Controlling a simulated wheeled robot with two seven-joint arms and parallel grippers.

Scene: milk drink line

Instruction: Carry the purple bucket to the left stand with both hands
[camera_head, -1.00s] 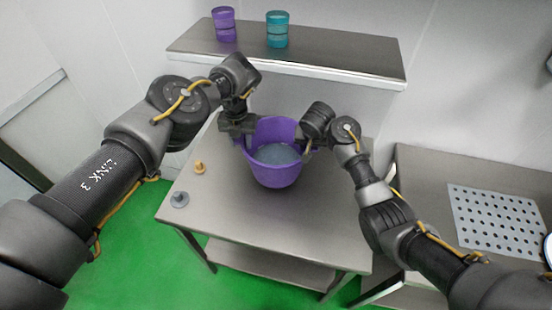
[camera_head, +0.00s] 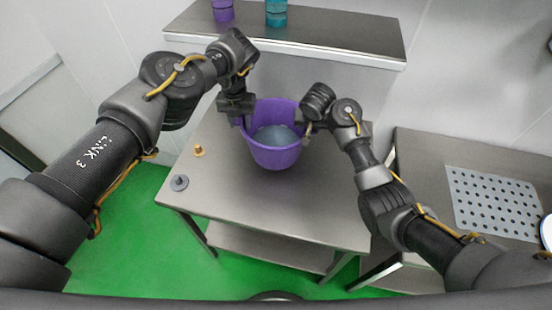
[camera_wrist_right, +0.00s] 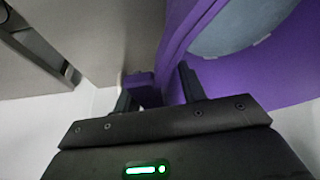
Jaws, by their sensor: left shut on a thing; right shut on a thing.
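The purple bucket (camera_head: 273,156) is upright at the far part of the middle steel table (camera_head: 235,200), with greyish contents inside. I cannot tell whether its base touches the tabletop. My left gripper (camera_head: 241,119) is shut on the left side of the bucket's rim. My right gripper (camera_head: 306,133) is at the right side, shut on the bucket. In the right wrist view, a purple tab of the bucket (camera_wrist_right: 142,84) sits between the fingers (camera_wrist_right: 156,94), with the bucket wall beside them. The fingertips of both grippers are mostly hidden in the head view.
A brass knob-like piece (camera_head: 198,150) and a grey one (camera_head: 180,183) stand on the table's left. A wall shelf (camera_head: 300,40) behind holds a purple container (camera_head: 222,10) and a teal container (camera_head: 276,12). A side table at right carries a perforated plate (camera_head: 490,203).

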